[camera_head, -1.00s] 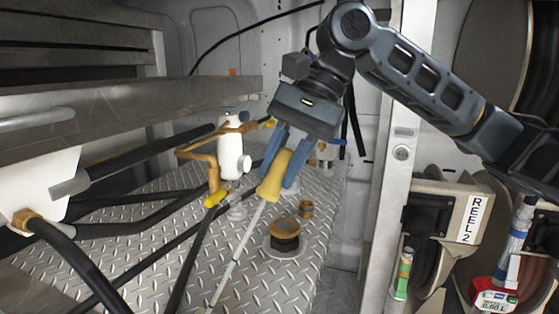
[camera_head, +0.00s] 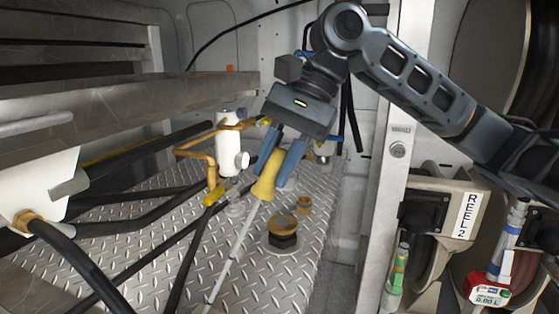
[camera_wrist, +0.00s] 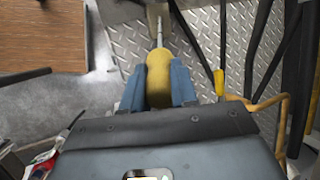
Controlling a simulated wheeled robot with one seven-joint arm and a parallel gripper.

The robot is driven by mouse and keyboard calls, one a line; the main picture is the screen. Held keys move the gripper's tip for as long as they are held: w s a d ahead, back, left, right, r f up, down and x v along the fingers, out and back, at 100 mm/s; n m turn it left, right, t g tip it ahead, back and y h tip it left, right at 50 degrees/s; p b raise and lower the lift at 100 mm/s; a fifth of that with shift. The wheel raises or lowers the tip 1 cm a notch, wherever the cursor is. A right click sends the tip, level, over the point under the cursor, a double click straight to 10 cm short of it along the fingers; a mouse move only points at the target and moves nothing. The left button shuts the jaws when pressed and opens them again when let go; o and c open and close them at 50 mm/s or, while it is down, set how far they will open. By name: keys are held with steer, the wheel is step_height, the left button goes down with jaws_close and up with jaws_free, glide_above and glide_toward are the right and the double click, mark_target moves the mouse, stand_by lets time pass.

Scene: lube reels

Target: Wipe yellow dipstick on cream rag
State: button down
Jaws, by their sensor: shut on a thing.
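My gripper (camera_head: 277,172) is shut on the yellow handle of the dipstick (camera_head: 268,176). The thin grey rod hangs down from the handle, tilted to the lower left, in front of the diamond-plate deck. In the wrist view the yellow dipstick handle (camera_wrist: 159,78) sits between my gripper's two blue fingers (camera_wrist: 160,82), and the rod runs away toward the top.
A black fitting with a brass ring (camera_head: 283,228) stands on the diamond-plate deck (camera_head: 130,258). A white valve with brass pipes (camera_head: 229,140) and black hoses (camera_head: 125,222) are to the left. A metal post (camera_head: 385,200) and the REEL 2 unit (camera_head: 466,215) are to the right.

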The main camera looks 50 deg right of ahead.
steer(key=shift+r+p, duration=3.6)
steer(key=shift+p, duration=0.2)
steer(key=shift+f, duration=0.1)
